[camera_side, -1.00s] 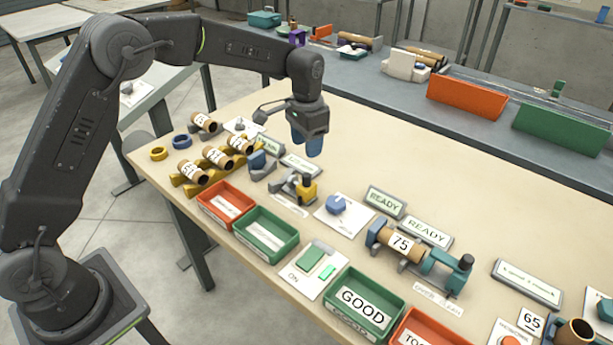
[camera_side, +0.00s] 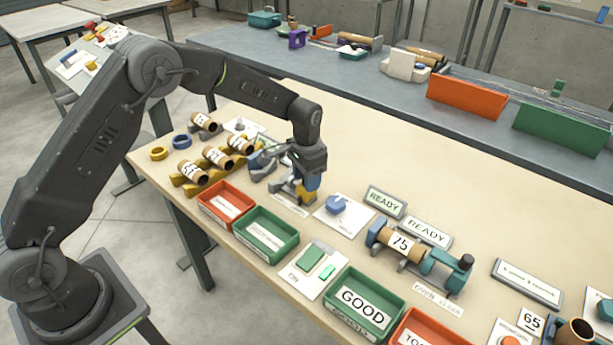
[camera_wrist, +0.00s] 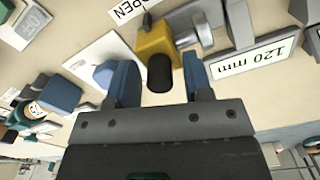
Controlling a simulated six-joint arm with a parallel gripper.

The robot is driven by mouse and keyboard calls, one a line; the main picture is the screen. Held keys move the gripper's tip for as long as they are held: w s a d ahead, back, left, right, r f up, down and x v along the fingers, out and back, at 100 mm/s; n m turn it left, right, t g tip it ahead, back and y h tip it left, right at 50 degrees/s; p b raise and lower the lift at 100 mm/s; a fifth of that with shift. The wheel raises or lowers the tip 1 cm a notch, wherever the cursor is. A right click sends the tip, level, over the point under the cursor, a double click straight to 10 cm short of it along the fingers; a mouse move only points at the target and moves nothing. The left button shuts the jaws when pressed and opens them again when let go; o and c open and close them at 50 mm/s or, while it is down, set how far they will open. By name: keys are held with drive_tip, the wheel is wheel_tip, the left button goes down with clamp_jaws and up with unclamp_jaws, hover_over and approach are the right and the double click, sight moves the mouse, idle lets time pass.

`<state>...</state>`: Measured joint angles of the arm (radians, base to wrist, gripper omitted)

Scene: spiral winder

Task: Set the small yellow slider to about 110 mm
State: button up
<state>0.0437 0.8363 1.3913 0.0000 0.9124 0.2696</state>
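The small yellow slider (camera_side: 304,197) sits on its rail on the bench in the side view, partly covered by my gripper (camera_side: 308,183). In the wrist view the yellow slider (camera_wrist: 157,42) has a black knob (camera_wrist: 160,73) that stands between the two blue fingers of my gripper (camera_wrist: 160,82). The gripper is open, with a gap showing on each side of the knob. A display (camera_wrist: 253,52) beside the slider reads 120 mm in the wrist view. In the side view my gripper hides this display.
A blue knob on a white plate (camera_side: 337,205) is just right of the slider. Red (camera_side: 228,198) and green (camera_side: 268,230) bins stand in front. Tubes on yellow stands (camera_side: 215,160) are to the left. The bench behind the READY signs (camera_side: 386,200) is clear.

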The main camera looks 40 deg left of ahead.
clamp_jaws()
drive_tip(key=shift+a, duration=0.55)
drive_tip(key=shift+o, duration=0.6)
unclamp_jaws()
drive_tip(key=shift+r, duration=0.1)
wheel_tip(320, 180, up, 14)
